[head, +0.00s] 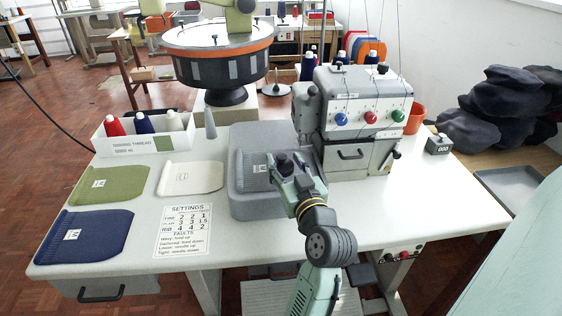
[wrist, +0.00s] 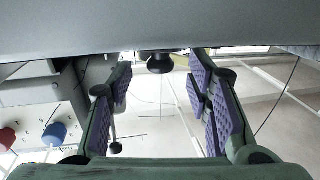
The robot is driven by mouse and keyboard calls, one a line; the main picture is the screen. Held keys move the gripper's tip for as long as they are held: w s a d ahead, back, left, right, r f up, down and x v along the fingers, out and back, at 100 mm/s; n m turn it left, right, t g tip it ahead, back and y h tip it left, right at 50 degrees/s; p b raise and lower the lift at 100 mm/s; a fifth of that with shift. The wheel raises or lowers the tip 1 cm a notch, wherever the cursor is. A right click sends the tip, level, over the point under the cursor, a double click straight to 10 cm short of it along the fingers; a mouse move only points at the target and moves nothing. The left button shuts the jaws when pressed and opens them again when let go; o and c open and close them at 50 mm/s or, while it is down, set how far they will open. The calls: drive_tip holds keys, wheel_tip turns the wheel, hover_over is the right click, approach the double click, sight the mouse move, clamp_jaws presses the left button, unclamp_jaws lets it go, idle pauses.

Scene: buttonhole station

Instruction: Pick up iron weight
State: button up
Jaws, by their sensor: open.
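No thing can be named for certain as the iron weight. A small black knob (wrist: 160,64) shows in the wrist view, against the edge of a broad grey surface (wrist: 150,28) and between my jaws; it may be the top of the weight, but its body is not clear. In the head view my gripper (head: 285,163) is over the grey block (head: 258,207) with a labelled grey knit panel (head: 250,162), and hides part of it. In the wrist view my gripper (wrist: 162,100) is open, with its purple-padded fingers apart and nothing held.
The grey sewing machine (head: 345,140) stands close right of my gripper. A small dark counter box (head: 439,144) is farther right. A white thread tray (head: 140,148), a green panel (head: 110,186), a cream panel (head: 190,178), a blue panel (head: 85,236) and a settings card (head: 182,230) lie left.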

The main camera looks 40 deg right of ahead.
sight(282, 156)
drive_tip(key=x, duration=0.3)
drive_tip(key=shift+w+d+p, duration=0.1)
drive_tip(key=shift+w+p, duration=0.05)
drive_tip(key=shift+p, duration=0.2)
clamp_jaws()
drive_tip(key=shift+r, duration=0.15)
idle(0.4)
